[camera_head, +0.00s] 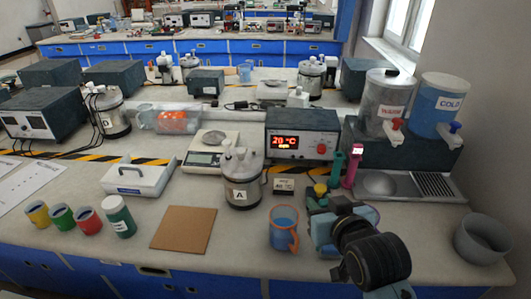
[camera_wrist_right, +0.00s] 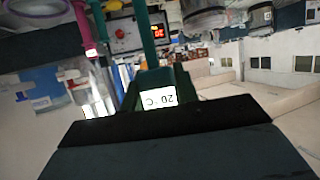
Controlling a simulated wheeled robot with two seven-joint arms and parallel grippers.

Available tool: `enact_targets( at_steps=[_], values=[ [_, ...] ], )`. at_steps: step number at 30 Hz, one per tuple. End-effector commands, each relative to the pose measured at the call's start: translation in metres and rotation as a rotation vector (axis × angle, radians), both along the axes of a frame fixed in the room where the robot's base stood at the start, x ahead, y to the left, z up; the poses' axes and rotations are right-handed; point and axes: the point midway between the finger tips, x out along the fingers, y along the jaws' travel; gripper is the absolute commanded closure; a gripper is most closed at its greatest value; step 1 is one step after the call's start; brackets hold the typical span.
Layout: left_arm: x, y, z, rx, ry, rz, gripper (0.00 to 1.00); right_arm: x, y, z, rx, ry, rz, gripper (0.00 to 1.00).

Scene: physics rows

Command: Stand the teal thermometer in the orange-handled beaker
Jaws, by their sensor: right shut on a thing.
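The teal thermometer (camera_head: 337,171) is upright in the head view, its lower part hidden by my right gripper (camera_head: 326,196). My right gripper is shut on it. In the right wrist view the thermometer (camera_wrist_right: 148,38) shows a teal stem and a dark teal head with a "20 °C" display. The orange-handled beaker (camera_head: 283,222) is a clear bluish cup standing on the bench, left of my right gripper and apart from it. Its orange handle faces right. My left gripper is not in view.
A pink thermometer (camera_head: 353,167) stands close behind the teal one. A metal canister marked A (camera_head: 242,180) is behind and left of the beaker. A brown board (camera_head: 184,228) lies further left; a grey bowl (camera_head: 482,240) stands at the right. A red-display box (camera_head: 302,135) stands behind.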

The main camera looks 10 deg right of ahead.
Motion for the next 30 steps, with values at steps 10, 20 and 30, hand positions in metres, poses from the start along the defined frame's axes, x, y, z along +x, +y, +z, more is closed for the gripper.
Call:
enact_targets(
  at_steps=[10, 20, 30],
  values=[
    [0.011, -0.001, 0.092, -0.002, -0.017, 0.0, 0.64, 0.059, 0.026, 0.046, -0.013, 0.011, 0.128, 1.0],
    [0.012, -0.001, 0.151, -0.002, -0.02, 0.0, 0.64, 0.101, 0.05, 0.072, 0.001, 0.0, 0.216, 1.0],
    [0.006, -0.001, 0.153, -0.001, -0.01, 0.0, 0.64, 0.109, 0.055, 0.069, 0.005, -0.005, 0.23, 1.0]
  ],
)
